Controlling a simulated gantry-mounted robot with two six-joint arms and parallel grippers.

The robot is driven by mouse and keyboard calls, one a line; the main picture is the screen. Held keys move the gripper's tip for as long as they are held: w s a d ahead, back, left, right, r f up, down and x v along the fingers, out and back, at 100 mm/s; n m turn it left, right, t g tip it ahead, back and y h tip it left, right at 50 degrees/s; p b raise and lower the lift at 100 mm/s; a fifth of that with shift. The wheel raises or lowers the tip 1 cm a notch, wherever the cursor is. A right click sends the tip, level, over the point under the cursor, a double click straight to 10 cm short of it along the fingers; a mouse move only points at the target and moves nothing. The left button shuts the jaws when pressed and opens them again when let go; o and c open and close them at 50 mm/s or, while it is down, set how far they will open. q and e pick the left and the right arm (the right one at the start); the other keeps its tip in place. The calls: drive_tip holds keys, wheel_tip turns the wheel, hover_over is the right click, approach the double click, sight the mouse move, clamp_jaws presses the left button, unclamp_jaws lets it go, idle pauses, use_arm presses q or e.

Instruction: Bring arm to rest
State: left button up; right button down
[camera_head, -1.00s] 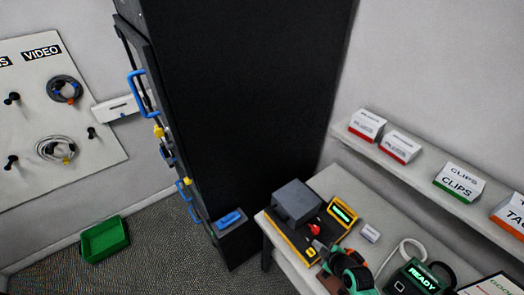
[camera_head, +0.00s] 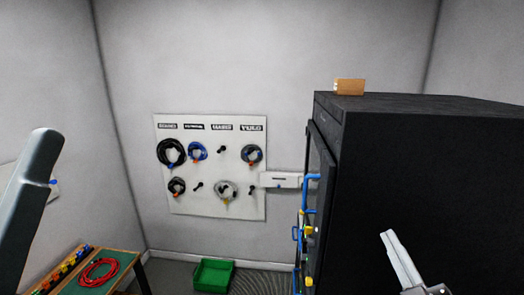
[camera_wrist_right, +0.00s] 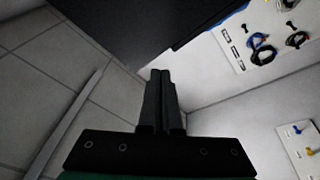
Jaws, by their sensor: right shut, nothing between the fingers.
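My right gripper (camera_head: 398,258) is raised at the lower right of the head view, in front of the black cabinet's side. Its fingers are together with nothing between them. The shut fingers also show in the right wrist view (camera_wrist_right: 163,95), pointing up the picture, clear of any surface. A grey rounded bar, perhaps part of my left arm, stands at the left edge of the head view. I see no left gripper fingers.
The black cabinet (camera_head: 435,165) stands on the right with a cardboard box (camera_head: 350,87) on top. A white pegboard (camera_head: 210,150) holds several coiled cables. A green bin (camera_head: 212,274) is on the floor. A red cable (camera_head: 99,272) lies on a green-topped table at lower left.

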drive_tip(key=s+a+r+t+y+p, duration=0.1)
drive_tip(key=s+a+r+t, duration=0.15)
drive_tip(key=r, duration=0.55)
drive_tip(key=s+a+r+t+y, duration=0.1)
drive_tip(key=s+a+r, duration=0.15)
drive_tip(key=r, duration=0.45)
drive_tip(key=s+r+m+t, duration=0.3)
drive_tip(key=s+r+m, duration=0.4)
drive_tip(key=s+r, duration=0.2)
drive_tip(key=shift+s+a+r+m, duration=0.25)
drive_tip(key=shift+s+r+m, duration=0.15)
drive_tip(key=shift+s, duration=0.6)
drive_tip(key=shift+d+f+h, duration=0.1)
drive_tip(key=shift+d+h, duration=0.05)
drive_tip(key=shift+h, duration=0.15)
